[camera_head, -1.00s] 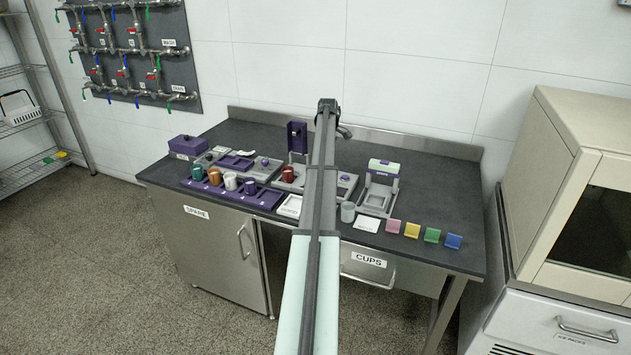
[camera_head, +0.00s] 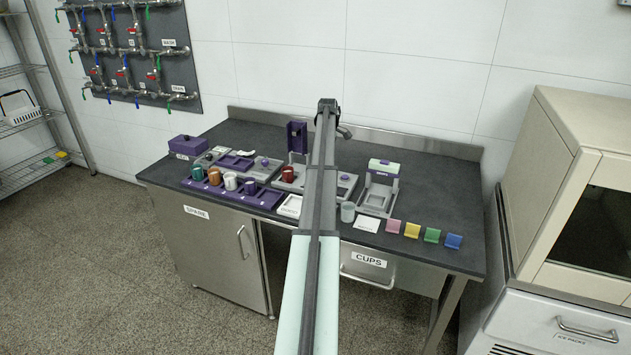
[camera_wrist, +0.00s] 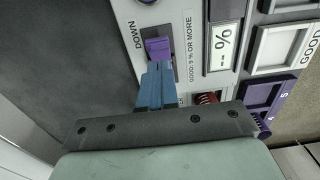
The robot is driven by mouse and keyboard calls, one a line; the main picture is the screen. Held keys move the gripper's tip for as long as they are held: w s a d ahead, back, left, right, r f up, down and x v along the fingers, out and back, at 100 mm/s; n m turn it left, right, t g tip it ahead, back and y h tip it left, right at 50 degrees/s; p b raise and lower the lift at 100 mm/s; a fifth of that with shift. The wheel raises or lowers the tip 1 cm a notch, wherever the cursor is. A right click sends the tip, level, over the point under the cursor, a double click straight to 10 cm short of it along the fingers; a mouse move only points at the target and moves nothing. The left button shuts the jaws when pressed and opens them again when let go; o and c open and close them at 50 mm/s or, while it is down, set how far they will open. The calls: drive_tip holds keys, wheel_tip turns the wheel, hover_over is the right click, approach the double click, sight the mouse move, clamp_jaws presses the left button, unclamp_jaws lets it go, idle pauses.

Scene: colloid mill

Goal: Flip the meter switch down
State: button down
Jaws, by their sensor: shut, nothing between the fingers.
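The meter switch (camera_wrist: 158,48) is a small purple lever in a dark slot on a pale panel, seen in the wrist view. The word DOWN is printed to its left. My gripper (camera_wrist: 156,67) has blue fingers, shut with nothing between them. The fingertips are right at the near edge of the switch and overlap it in the picture; I cannot tell whether they touch. The meter display (camera_wrist: 222,46) reads dashes and a percent sign. In the head view my own arm hides the gripper and the switch.
The dark worktop (camera_head: 410,177) carries a grey station with an upright purple stand (camera_head: 297,138) and a red cup (camera_head: 288,173). Several cups stand in a purple tray (camera_head: 268,197) to the left.

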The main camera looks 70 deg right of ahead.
drive_tip(key=shift+f, duration=1.9)
idle(1.6)
drive_tip(key=shift+r, duration=3.55)
